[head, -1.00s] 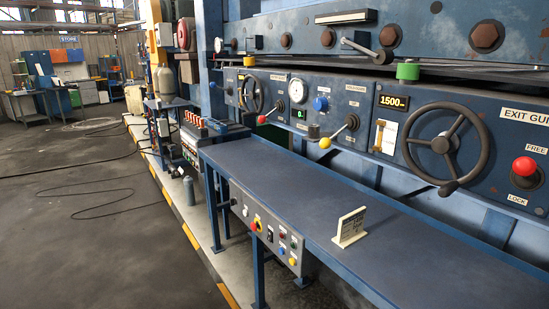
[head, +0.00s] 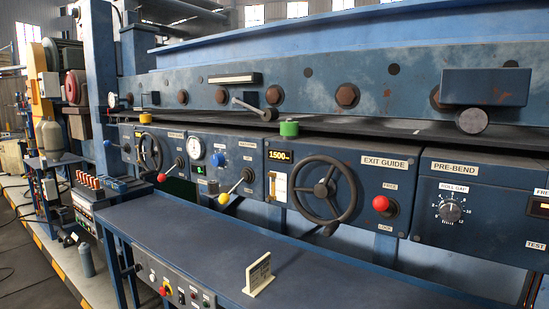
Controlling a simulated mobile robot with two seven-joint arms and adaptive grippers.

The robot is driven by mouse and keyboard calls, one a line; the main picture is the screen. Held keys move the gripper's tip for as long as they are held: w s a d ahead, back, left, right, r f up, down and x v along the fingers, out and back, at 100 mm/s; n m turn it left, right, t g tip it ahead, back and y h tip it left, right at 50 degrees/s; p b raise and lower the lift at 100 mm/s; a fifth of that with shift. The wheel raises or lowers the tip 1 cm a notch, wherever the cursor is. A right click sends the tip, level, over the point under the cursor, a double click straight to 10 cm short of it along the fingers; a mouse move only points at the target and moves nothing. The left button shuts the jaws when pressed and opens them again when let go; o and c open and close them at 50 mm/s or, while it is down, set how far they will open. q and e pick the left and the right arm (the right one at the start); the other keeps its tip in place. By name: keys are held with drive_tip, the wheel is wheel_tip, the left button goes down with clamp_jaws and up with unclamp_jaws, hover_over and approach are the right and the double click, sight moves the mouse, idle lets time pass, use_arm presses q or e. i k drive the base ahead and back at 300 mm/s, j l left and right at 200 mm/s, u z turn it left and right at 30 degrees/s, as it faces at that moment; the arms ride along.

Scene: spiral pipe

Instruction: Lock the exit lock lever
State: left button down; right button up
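The exit lock lever shows as a red ball knob (head: 380,203) on the blue exit guide panel (head: 330,165), right of the large dark handwheel (head: 325,190). A FREE label sits above the knob and a LOCK label (head: 385,226) sits below it. The knob is between the two labels, a little nearer the FREE side than the LOCK side. Its shaft is mostly hidden behind the ball. Neither of my grippers shows in the head view.
A PRE-BEND panel (head: 465,205) with a dial is to the right. Other levers with red and yellow knobs (head: 224,199) are further left. The bench top is mostly clear.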

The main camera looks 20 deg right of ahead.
sight(380, 204)
drive_tip(key=z, duration=1.25)
drive_tip(key=j+u, duration=0.1)
